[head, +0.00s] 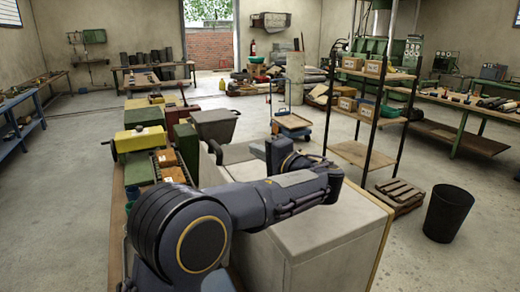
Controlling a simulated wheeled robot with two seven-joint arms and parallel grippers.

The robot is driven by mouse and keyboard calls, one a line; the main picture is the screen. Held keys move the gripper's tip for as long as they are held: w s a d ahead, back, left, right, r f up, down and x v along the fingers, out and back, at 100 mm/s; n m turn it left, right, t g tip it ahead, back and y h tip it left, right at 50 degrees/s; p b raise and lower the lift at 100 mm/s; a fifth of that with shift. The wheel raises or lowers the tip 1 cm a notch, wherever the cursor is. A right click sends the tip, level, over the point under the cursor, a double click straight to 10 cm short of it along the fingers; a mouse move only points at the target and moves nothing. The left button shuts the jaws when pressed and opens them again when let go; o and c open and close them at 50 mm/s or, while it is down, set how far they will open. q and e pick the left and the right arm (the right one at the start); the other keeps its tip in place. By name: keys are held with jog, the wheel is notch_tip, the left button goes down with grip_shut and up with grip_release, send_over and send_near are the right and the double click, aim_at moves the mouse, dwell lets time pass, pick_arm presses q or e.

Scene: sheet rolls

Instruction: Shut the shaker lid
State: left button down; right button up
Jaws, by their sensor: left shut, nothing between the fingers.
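A large pale grey box-shaped unit (345,218), which looks like the shaker, stands in front of me at the lower middle. My left arm reaches across above it and hides much of its top. A darker grey panel (236,153) shows at its far left side; I cannot tell whether this is the lid, nor how far any lid is open. My left gripper (262,151) is at the end of the folded-back arm, near the far edge of the unit, shut and empty. I cannot tell whether it touches anything. My right gripper is out of view.
A bench with green and yellow machines (140,140) runs along the left of the unit, with a grey bin (214,125) near it. A shelf rack (372,110), a wooden pallet (398,196) and a black bin (448,213) stand to the right. Open floor lies between.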

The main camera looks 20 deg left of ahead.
pick_arm(q)
jog(key=p+x, duration=0.2)
jog(key=x, duration=0.4)
jog(key=shift+w+r, duration=0.1)
jog(key=shift+s+a+p, duration=0.45)
jog(key=shift+s+a, duration=0.7)
jog(key=shift+s, duration=0.05)
jog(key=shift+s+a, duration=0.2)
jog(key=shift+s, duration=0.05)
jog(key=shift+f, duration=0.3)
jog(key=shift+a, duration=0.15)
